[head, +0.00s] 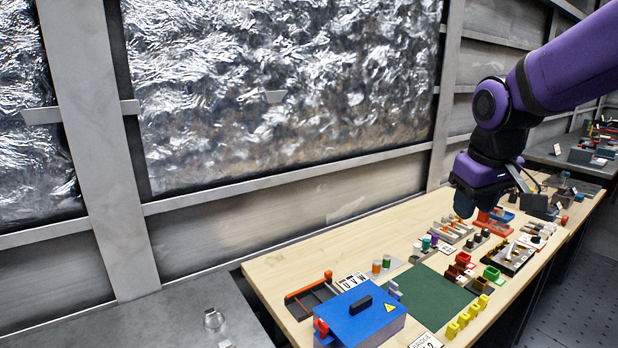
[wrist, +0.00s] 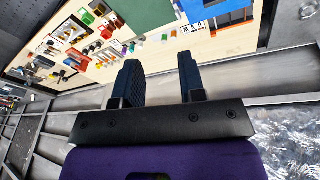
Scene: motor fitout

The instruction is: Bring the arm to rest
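My purple arm reaches in from the upper right in the head view. My gripper (head: 465,203) hangs above the far half of the wooden workbench (head: 262,272), near the wall side. In the wrist view my gripper (wrist: 160,82) shows its two dark fingers apart with a clear gap. Nothing is between the fingers. The fingers are above the bench and touch nothing that I can see.
A blue box with a black handle (head: 362,312), a green mat (head: 432,296), yellow blocks (head: 468,316) and several small parts crowd the bench. A grey table (head: 150,318) stands at the lower left. The framed, foil-covered wall (head: 280,90) runs behind the bench.

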